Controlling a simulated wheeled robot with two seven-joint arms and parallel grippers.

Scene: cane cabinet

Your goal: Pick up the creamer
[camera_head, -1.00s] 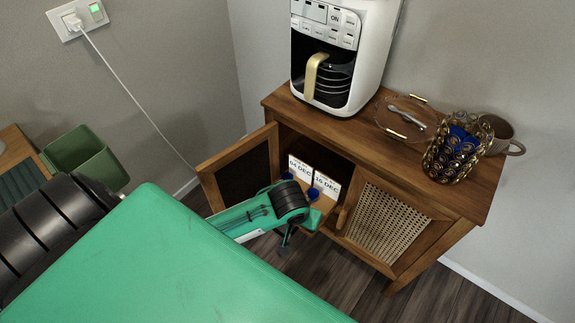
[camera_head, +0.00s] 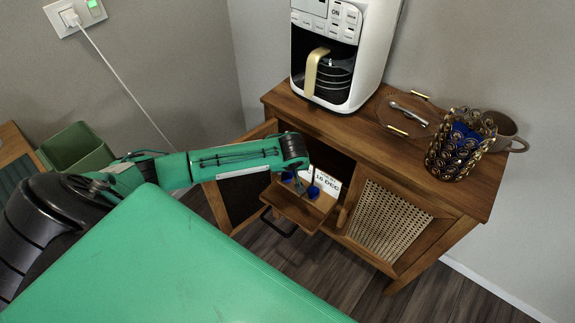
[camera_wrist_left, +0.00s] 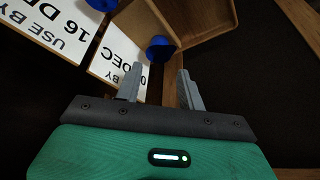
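My right gripper is not in view.
The drawer (camera_head: 300,212) sits between the open left door (camera_head: 245,195) and the closed cane door (camera_head: 385,222). On the cabinet top (camera_head: 375,140) are a coffee maker (camera_head: 370,50), glass tray with tongs (camera_head: 407,113), capsule holder (camera_head: 455,150) and brown mug (camera_head: 507,130).

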